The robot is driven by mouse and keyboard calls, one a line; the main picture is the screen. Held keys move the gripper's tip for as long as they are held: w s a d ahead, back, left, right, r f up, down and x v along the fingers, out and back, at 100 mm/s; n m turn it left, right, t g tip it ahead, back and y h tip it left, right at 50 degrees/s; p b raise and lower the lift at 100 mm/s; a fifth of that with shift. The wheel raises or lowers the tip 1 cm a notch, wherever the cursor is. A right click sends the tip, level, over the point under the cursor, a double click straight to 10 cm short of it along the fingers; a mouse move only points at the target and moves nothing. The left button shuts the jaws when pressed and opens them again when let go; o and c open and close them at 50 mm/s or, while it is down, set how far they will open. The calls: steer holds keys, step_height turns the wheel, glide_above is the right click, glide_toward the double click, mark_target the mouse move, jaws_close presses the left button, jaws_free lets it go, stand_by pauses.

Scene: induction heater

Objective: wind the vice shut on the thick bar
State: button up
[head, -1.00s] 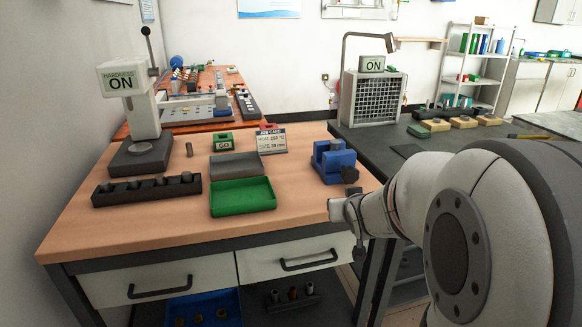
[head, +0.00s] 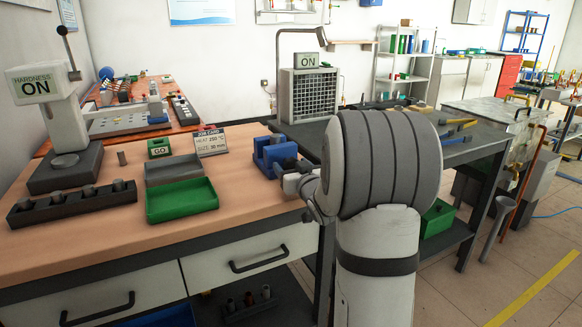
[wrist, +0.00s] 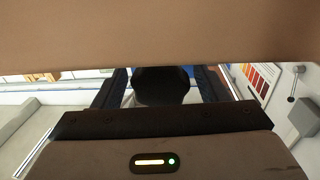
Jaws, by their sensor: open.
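The blue vice (head: 267,150) stands at the right end of the wooden bench. A grey piece shows at the top between its jaws; I cannot tell whether it is the thick bar. My gripper (head: 294,176) is at the vice's near right side, where its dark winding knob is. In the wrist view a dark round shape, apparently the knob (wrist: 161,85), sits between the two dark fingers of my gripper (wrist: 160,92). The fingers are open, with gaps beside the knob. The knob is mostly hidden in the head view.
A green tray (head: 182,200), a grey tray (head: 172,169), a black rack (head: 72,204) with several short cylinders, and a hardness tester (head: 65,130) stand left of the vice. A job card (head: 210,142) is behind. A dark bench (head: 455,150) stands to the right.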

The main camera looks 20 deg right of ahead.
steer(key=shift+w, duration=0.6)
steer(key=c, duration=1)
